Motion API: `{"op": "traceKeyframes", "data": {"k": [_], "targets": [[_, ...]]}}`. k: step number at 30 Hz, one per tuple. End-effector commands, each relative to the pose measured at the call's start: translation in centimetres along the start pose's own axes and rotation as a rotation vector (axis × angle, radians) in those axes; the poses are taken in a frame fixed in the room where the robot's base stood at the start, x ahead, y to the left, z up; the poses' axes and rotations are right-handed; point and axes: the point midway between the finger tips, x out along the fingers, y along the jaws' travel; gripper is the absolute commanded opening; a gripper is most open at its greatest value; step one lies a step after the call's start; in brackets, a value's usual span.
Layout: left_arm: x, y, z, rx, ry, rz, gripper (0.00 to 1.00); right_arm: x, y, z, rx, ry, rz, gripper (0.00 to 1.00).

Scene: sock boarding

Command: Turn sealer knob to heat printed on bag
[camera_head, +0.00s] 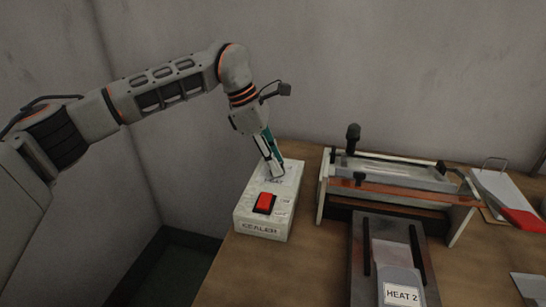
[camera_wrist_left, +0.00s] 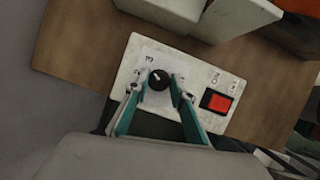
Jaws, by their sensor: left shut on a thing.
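The sealer control box (camera_head: 247,216) is pale, stands on the left part of the table and bears the word SEALER. Its black knob (camera_wrist_left: 159,80) has a light pointer mark and printed numbers around it; 2 and 3 are readable. My left gripper (camera_wrist_left: 160,83) is shut on the knob from above, one finger on each side; it also shows in the head view (camera_head: 278,175), where it hides the knob. The bag (camera_head: 398,270) lies on a dark board in front of the sealer, its label (camera_head: 402,294) reading HEAT 2. My right gripper is not in view.
A red switch (camera_head: 265,203) sits on the box near the knob, with ON printed beside it. The bar sealer (camera_head: 400,188) stands right of the box. A white tray with a red part (camera_head: 521,219) lies at far right. Walls close off the back.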

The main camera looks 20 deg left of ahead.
Motion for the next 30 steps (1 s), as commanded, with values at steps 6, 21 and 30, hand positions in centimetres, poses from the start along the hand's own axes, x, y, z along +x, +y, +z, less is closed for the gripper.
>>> {"op": "traceKeyframes", "data": {"k": [6, 21, 30], "targets": [[-1.1, -0.3, 0.4, -0.163, 0.001, 0.078, 0.02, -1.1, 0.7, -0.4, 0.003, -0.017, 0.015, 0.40], [-0.2, -0.4, 0.2, -0.488, 0.002, 0.202, 0.02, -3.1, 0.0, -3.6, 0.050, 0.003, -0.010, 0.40], [0.2, -0.5, 0.0, -0.561, 0.004, 0.230, 0.02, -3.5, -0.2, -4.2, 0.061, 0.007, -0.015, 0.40]]}}
